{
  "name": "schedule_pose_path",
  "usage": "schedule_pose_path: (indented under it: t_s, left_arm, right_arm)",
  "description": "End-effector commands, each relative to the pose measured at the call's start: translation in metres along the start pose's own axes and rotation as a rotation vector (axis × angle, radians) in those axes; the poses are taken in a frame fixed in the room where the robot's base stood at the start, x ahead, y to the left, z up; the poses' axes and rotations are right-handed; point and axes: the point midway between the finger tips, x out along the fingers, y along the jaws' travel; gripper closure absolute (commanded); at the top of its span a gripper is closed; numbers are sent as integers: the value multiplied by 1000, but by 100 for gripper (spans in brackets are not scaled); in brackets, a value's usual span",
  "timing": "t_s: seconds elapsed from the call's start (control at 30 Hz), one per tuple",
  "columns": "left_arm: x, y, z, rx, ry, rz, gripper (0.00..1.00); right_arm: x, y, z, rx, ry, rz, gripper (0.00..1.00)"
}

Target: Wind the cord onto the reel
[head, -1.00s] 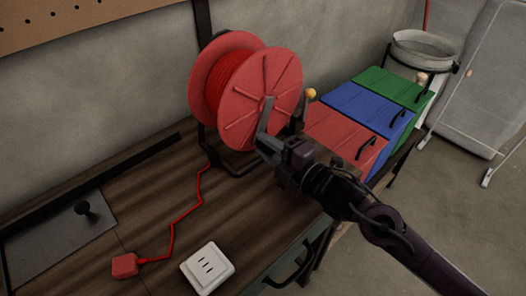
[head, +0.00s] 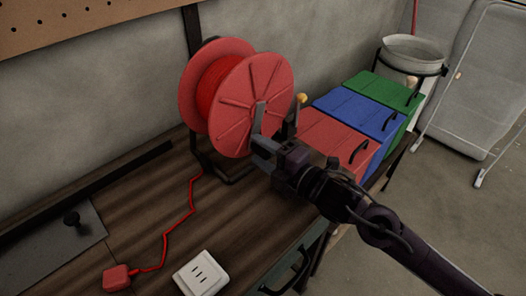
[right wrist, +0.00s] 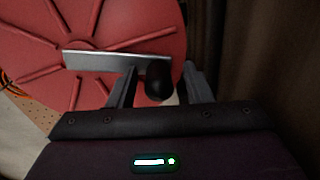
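The red reel (head: 215,85) stands upright in a black frame at the back of the bench, with red cord wound between its flanges. A loose length of red cord (head: 163,238) runs in bends across the bench to a red plug (head: 117,278). A grey crank arm (head: 259,117) crosses the reel's front face; it also shows in the right wrist view (right wrist: 95,61). My right gripper (head: 277,134) is at the crank's end. In the right wrist view its fingers (right wrist: 158,90) are apart on either side of the black crank knob (right wrist: 157,78), with gaps visible. My left gripper is out of view.
A white socket box (head: 201,273) sits at the bench's front. Red, blue (head: 357,108) and green (head: 386,91) handled bins stand right of the reel. A grey plate with a black knob (head: 72,218) lies at left. The bench between plate and reel is mostly clear.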

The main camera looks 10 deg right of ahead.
Motion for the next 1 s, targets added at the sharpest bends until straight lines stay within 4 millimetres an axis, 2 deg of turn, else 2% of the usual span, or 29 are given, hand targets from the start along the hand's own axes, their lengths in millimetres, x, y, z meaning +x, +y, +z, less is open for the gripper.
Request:
schedule_pose_path:
  t_s: [0.27,0.43,0.7,1.0]
  left_arm:
    - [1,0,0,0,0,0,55]
    - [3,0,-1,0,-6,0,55]
    - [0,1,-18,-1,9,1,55]
    - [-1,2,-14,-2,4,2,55]
  right_arm:
    - [-5,0,0,0,-1,1,55]
    - [-28,-2,0,-2,1,-4,55]
    - [-64,-2,0,1,-2,-4,55]
    - [-78,0,0,0,0,0,55]
